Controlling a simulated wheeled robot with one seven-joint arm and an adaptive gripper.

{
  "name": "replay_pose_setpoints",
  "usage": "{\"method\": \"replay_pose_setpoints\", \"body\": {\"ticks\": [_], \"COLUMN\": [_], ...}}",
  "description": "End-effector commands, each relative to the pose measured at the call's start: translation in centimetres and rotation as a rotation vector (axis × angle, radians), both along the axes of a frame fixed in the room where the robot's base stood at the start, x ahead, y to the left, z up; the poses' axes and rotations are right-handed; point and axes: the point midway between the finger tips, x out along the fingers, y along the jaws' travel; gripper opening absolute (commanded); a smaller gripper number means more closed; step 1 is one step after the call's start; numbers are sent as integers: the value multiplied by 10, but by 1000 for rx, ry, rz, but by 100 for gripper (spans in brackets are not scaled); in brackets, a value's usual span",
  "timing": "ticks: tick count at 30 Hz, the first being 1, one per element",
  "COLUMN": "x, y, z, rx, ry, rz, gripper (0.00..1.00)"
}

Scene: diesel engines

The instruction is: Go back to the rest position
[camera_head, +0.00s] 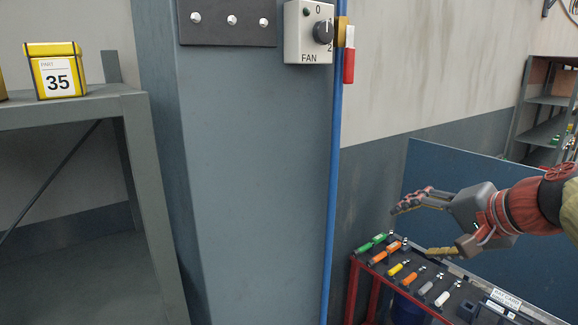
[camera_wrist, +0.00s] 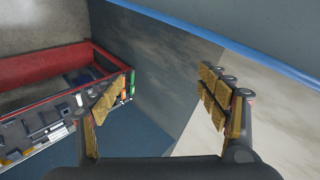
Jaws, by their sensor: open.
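My gripper (camera_head: 425,228) is at the right of the head view, reaching in from the right edge. Its fingers point left and are spread apart with nothing between them. It is above the cart with coloured-handled tools. In the wrist view my gripper (camera_wrist: 160,100) shows two separated fingers with tan pads. Between them are the grey-blue wall and part of a pale surface. No object is held.
A red-framed tool cart (camera_head: 385,262) stands below my gripper, with a blue panel (camera_head: 440,165) behind. A blue pipe (camera_head: 333,180) runs down the grey column (camera_head: 250,150) beside a FAN switch box (camera_head: 308,32). A grey shelf (camera_head: 60,112) at left carries a yellow bin (camera_head: 56,72).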

Motion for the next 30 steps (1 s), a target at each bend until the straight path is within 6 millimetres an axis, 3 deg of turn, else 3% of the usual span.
{"method": "replay_pose_setpoints", "body": {"ticks": [1,3,12,16,18,20,24,30], "x": [-15,-37,-146,-189,-203,-209,-210,-210], "y": [5,8,23,32,41,50,64,69], "z": [-38,-82,-264,-335,-359,-369,-372,-372], "rx": [-61,-159,-585,-742,-782,-791,-806,-807], "ry": [42,98,274,294,284,261,213,205], "rz": [23,59,307,436,484,512,546,561], "gripper": [75,75,75,75,75,75,75,75]}}
